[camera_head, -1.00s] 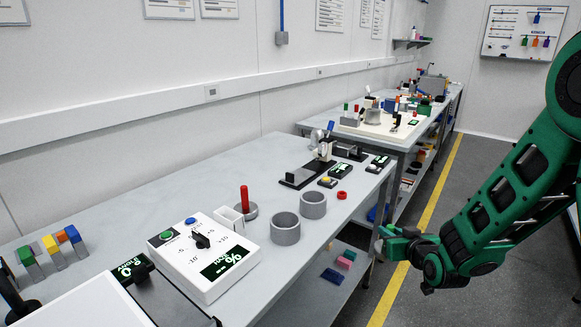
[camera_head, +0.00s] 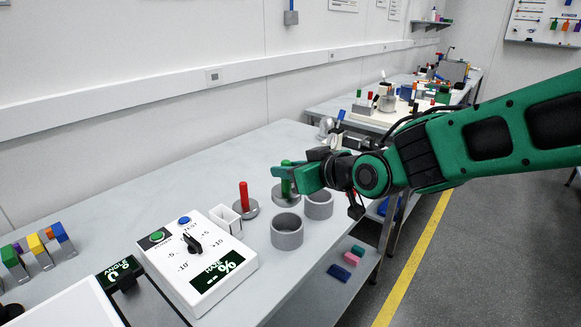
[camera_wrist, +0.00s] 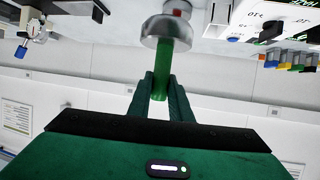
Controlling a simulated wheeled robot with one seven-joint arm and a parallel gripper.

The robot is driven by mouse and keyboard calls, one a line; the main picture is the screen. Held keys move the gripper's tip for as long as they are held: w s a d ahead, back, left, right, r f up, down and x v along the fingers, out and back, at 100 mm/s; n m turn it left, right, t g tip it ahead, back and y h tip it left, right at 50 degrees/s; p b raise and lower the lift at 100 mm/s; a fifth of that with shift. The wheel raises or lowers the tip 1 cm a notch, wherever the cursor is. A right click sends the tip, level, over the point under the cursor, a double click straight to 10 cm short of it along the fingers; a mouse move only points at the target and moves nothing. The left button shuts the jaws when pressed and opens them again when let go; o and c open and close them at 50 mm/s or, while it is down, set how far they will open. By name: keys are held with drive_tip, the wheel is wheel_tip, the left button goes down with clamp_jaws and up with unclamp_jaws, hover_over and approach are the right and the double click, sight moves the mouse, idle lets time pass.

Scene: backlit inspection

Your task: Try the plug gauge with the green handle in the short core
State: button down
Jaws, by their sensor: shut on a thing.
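The green-handled plug gauge (camera_head: 286,187) is in my gripper (camera_head: 294,178), upright with its metal disc end downward. In the wrist view the fingers (camera_wrist: 160,92) are shut on the green handle (camera_wrist: 165,68), and the metal disc (camera_wrist: 165,30) lies beyond them. Two grey hollow cores stand side by side on the bench: a nearer core (camera_head: 287,234) and a farther core (camera_head: 318,207). The gauge shows just behind and left of them, not in either. Which core is shorter is hard to tell. The gap under the gauge is not clear.
A red-handled gauge (camera_head: 244,198) stands left of the cores beside a white open box (camera_head: 225,220). A white control box (camera_head: 195,262) with a knob and display is at front left. Colored blocks (camera_head: 38,245) are at far left. The bench (camera_head: 150,195) is clear behind.

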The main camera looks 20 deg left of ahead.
sight(289, 192)
drive_tip(key=shift+f, duration=3)
drive_tip(key=shift+s, duration=0.1)
drive_tip(key=shift+f, duration=2.25)
idle(0.7)
drive_tip(key=shift+r, duration=0.15)
idle(0.8)
